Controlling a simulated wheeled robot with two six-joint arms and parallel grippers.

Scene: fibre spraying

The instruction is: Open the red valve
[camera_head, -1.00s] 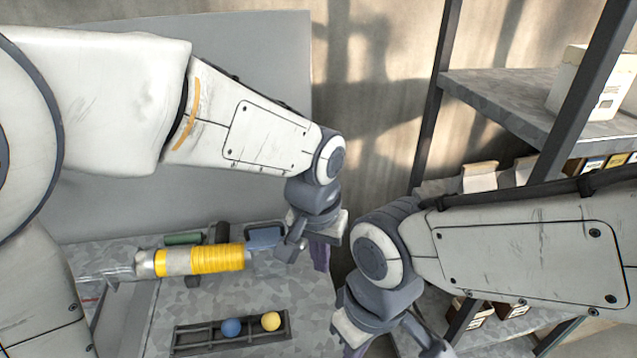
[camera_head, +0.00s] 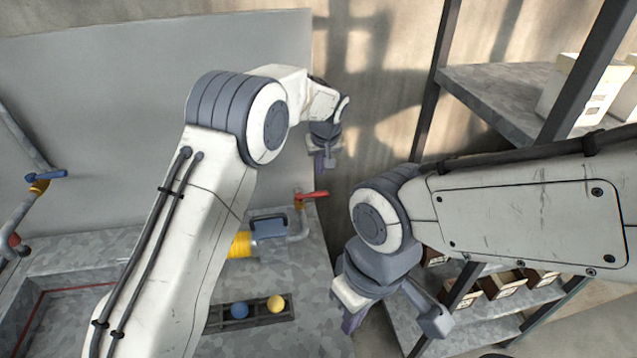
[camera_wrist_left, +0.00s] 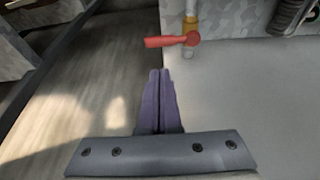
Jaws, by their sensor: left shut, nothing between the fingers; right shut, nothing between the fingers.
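The red valve (camera_head: 312,195) has a red lever handle on a grey pipe at the right end of the bench. It also shows at the top of the left wrist view (camera_wrist_left: 172,41), with a yellow band on the pipe behind it. My left gripper (camera_head: 325,163) is shut and empty, pointing down above and behind the valve. In the left wrist view its purple fingertips (camera_wrist_left: 159,74) are together, apart from the lever, which lies just beyond them. My right gripper (camera_head: 353,322) is shut and empty, lower in the view, right of the bench; its fingers are partly hidden.
A black tray (camera_head: 222,325) holds a blue ball (camera_head: 239,310) and a yellow ball (camera_head: 276,304). A blue-handled valve (camera_head: 45,175) is on pipes at left. Shelving (camera_head: 480,88) stands at right.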

